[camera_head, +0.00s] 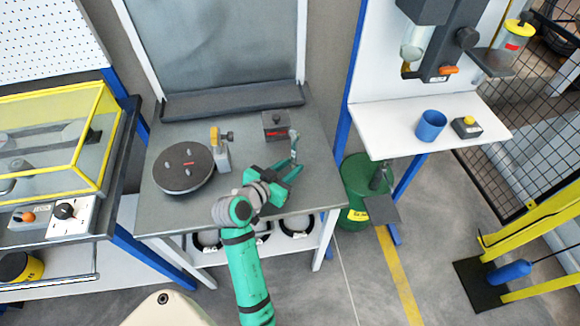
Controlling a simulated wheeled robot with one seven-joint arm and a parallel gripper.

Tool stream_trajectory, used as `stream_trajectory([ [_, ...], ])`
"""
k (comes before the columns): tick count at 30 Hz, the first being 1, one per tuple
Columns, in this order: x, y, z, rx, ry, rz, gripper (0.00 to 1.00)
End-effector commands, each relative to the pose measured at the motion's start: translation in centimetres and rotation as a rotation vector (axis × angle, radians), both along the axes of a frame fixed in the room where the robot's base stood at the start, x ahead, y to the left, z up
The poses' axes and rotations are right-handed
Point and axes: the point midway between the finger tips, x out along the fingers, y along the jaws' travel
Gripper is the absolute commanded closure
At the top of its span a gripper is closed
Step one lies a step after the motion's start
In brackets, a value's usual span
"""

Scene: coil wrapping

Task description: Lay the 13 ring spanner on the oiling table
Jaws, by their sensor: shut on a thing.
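My gripper (291,170) is over the right part of a grey-topped table (225,205). It is shut on a slim grey tool, seemingly the ring spanner (294,143), whose upper end sticks up past the fingers. The rest of it is hidden by the fingers, and no size mark can be read. I cannot tell whether the spanner touches the tabletop. A white-topped table (385,128) stands to the right with a dispenser-like unit (432,40) above it. No label shows which table is the oiling table.
A round dark turntable (183,168), an orange-topped clamp (221,148) and a dark box (276,125) stand on the grey table. A blue cup (431,126) and a yellow-button box (466,127) stand on the white top; its left part is clear. A green drum (357,180) stands between the tables.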

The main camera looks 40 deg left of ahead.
Motion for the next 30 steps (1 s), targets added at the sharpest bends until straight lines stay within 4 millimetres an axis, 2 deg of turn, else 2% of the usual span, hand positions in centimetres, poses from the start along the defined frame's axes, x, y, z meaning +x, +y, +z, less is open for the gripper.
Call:
stream_trajectory([
  [6,0.0,0.0,-0.3,0.0,0.0,0.0,1.0],
  [7,0.0,0.0,-0.3,0.0,0.0,0.0,0.66],
  [9,0.0,0.0,-0.3,0.0,0.0,0.0,0.54],
  [20,0.0,0.0,0.2,0.001,-0.001,0.001,0.54],
  [26,-2.6,-0.2,1.1,0.001,-0.002,0.002,0.54],
  [30,-5.3,-0.4,2.3,0.001,-0.002,0.003,0.54],
])
